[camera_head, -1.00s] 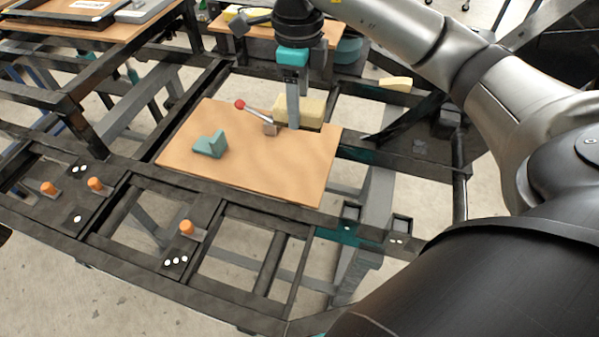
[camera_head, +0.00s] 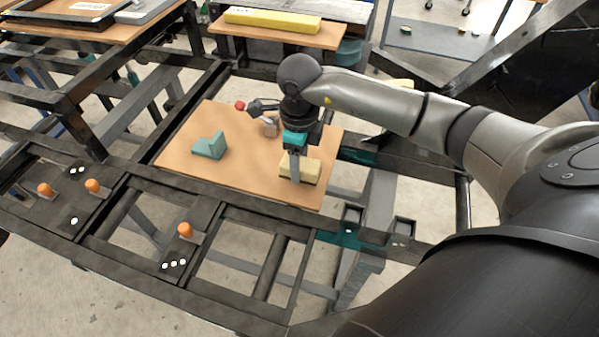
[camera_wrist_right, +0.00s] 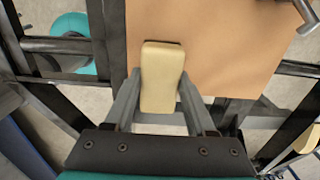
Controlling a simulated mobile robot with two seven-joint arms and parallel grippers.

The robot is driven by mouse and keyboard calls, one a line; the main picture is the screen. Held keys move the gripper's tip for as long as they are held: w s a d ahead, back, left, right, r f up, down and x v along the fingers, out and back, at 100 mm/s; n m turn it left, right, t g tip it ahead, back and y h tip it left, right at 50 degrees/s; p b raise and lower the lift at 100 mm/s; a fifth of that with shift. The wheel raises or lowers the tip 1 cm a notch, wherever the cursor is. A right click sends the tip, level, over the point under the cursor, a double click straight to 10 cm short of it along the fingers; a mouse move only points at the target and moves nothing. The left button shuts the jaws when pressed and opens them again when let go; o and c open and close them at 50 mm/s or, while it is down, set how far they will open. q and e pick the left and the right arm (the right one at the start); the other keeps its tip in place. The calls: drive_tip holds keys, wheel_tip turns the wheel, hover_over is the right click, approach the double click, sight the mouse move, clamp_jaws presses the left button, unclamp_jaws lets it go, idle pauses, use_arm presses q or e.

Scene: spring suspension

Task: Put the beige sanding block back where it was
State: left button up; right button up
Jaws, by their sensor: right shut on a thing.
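The beige sanding block (camera_head: 309,171) is between the fingers of my right gripper (camera_head: 295,178), over the right part of the wooden board (camera_head: 245,175). In the right wrist view the block (camera_wrist_right: 162,70) sits lengthwise between the two grey fingers of the gripper (camera_wrist_right: 160,98), which are shut on its sides. I cannot tell whether the block touches the board or hangs just above it. My left gripper is not in view.
A teal L-shaped block (camera_head: 209,147) stands on the board, left of the gripper. A lever with a red knob (camera_head: 240,105) and a small metal block (camera_head: 270,127) are behind. Orange-topped pegs (camera_head: 92,186) stand at front left. A long yellow block (camera_head: 272,20) lies on a far shelf.

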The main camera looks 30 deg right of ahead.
drive_tip(key=shift+f, duration=1.75)
drive_tip(key=shift+f+b, duration=0.2)
drive_tip(key=shift+b, duration=0.15)
drive_tip(key=o, duration=1.3)
drive_tip(key=shift+r, duration=0.15)
wheel_tip(320, 180, up, 12)
drive_tip(key=shift+r+p, duration=0.1)
drive_tip(key=shift+p, duration=0.55)
